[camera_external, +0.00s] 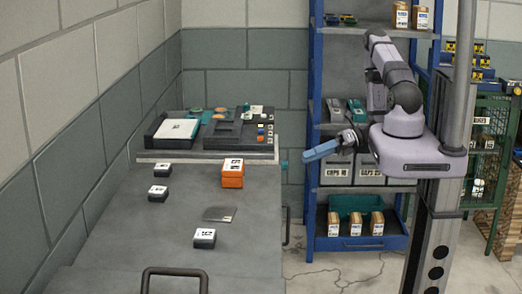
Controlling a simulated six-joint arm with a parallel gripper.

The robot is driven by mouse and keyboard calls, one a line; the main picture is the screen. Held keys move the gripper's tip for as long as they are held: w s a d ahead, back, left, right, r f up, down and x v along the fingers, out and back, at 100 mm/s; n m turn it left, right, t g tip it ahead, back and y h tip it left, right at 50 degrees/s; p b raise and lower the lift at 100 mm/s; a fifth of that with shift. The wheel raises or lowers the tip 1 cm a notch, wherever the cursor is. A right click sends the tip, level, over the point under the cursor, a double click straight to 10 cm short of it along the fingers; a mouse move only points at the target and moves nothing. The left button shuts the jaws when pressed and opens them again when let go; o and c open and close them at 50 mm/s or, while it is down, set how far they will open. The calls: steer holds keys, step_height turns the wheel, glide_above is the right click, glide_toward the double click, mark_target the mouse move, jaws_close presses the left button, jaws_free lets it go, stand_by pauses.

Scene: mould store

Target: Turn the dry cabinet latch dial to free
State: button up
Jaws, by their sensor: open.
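My gripper (312,154) is at the end of my arm, in front of the blue shelf rack and to the right of the grey worktop. It points left, and its blue end part shows side-on. It is open and looks empty, apart from everything on the worktop. I cannot make out a dry cabinet latch dial in this view. A dark unit (224,134) with several small coloured parts stands at the far end of the worktop. Whether it bears the dial is too small to tell.
The grey worktop (130,228) holds an orange box (232,173), several small dark boxes with white tops, and a flat grey plate (219,214). A white-topped case (176,130) lies at its far left. The blue rack (315,200) stands behind my arm. The worktop's middle is largely clear.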

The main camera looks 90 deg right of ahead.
steer(key=shift+w, duration=0.2)
steer(key=p+x, duration=0.1)
steer(key=x, duration=0.6)
steer(key=shift+p, duration=0.3)
steer(key=c, duration=0.8)
